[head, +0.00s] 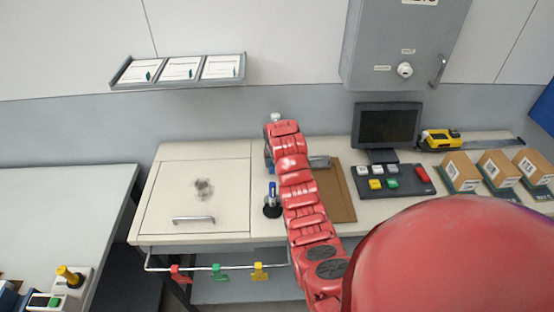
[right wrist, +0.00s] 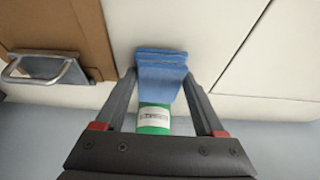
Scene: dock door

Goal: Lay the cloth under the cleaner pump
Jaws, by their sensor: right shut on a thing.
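A folded blue cloth (right wrist: 161,78) is between the fingertips of my right gripper (right wrist: 160,84), which is shut on it. A bit of blue beside the arm also shows in the head view (head: 268,160). The cleaner pump (right wrist: 153,118), a green bottle with a white label, shows between the fingers in the right wrist view, partly hidden by the cloth and my gripper. A white top shows just beyond my wrist in the head view (head: 277,118). I cannot tell whether cloth and bottle touch. My left gripper is not in view.
A brown clipboard (head: 340,195) lies right of my arm, with a blue marker in a dark holder (head: 272,205) to its left. A monitor (head: 388,127), button panel (head: 393,181) and boxes (head: 500,168) stand further right. The hatch lid (head: 225,175) at left is mostly clear.

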